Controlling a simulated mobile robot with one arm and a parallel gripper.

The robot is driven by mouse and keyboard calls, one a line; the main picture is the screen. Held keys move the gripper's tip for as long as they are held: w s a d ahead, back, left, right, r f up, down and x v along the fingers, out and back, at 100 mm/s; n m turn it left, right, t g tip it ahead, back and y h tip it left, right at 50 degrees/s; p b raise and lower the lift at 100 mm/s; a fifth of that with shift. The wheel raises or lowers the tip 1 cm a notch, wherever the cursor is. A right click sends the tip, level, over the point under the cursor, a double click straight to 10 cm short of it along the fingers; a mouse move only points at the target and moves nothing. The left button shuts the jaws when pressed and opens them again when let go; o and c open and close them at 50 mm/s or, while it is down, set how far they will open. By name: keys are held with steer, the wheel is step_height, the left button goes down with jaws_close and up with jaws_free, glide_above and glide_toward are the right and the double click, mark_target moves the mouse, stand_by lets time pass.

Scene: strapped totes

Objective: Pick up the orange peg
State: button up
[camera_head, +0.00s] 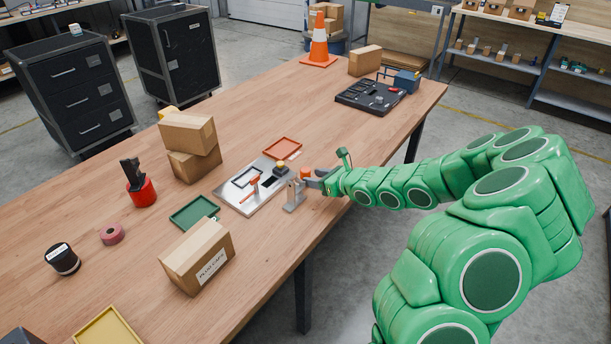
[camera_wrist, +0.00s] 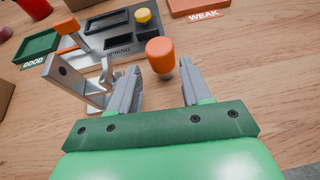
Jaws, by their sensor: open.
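In the head view the orange peg (camera_head: 305,172) shows just left of my gripper (camera_head: 314,180). A silver bracket (camera_wrist: 80,82) with a round hole stands close to my left finger in the wrist view. I cannot tell whether the bracket touches the finger or how the peg is supported.
A grey plate (camera_head: 240,200) with an orange-handled lever (camera_head: 254,183) and a yellow button lies beside the bracket. A green tray (camera_head: 193,214) and an orange tray (camera_head: 282,148) flank it. Brown boxes (camera_head: 198,258) stand left of it. The near-right wood is mostly clear.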

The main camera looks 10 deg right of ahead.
mark_target(306, 174)
steer(key=shift+r+x, duration=0.15)
steer(key=shift+x, duration=1.05)
steer(key=shift+r+x, duration=0.1)
steer(key=shift+x, duration=1.15)
steer(key=shift+w, duration=0.2)
steer(key=shift+c, duration=0.3)
steer(key=c, duration=0.7)
